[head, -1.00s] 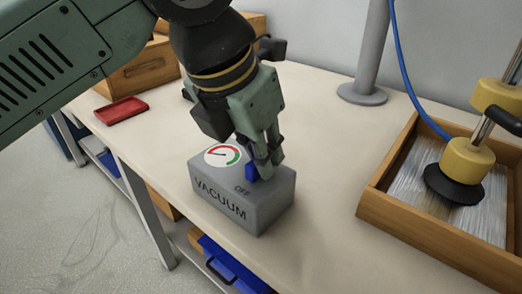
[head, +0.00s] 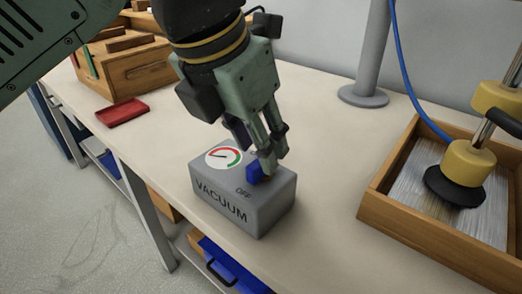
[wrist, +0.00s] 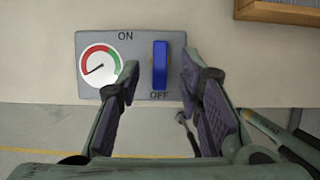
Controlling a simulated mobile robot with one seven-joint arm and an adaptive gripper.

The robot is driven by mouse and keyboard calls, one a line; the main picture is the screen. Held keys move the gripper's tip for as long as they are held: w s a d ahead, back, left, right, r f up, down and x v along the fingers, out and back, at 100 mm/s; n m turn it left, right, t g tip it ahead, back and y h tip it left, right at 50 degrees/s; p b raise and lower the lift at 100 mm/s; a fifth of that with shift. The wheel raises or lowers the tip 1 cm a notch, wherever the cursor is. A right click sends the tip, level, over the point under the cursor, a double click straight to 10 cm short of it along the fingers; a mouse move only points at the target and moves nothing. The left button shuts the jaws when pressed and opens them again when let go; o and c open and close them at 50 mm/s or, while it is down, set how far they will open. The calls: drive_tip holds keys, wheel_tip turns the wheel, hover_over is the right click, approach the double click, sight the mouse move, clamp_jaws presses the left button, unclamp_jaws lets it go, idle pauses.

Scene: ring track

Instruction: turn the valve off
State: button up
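The valve is a grey box (head: 236,215) marked VACUUM on the bench, with a blue handle (head: 255,173) on top. In the wrist view the blue handle (wrist: 160,65) lies in line between the words ON, above it, and OFF, below it. A round gauge (wrist: 99,65) with a red and green arc sits left of the handle; its needle points to the lower left. My gripper (head: 273,157) is just over the handle, tilted down. In the wrist view its fingers are open, one on each side of the handle, with gaps showing.
A wooden tray (head: 372,202) stands on the right, with a suction tool (head: 468,165) and blue hose in it. A grey post (head: 368,55) rises behind. A red tray (head: 122,112) and a wooden box (head: 140,72) stand at the left. The bench between is clear.

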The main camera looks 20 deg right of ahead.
drive_tip(key=v, duration=0.9)
drive_tip(key=shift+f, duration=0.1)
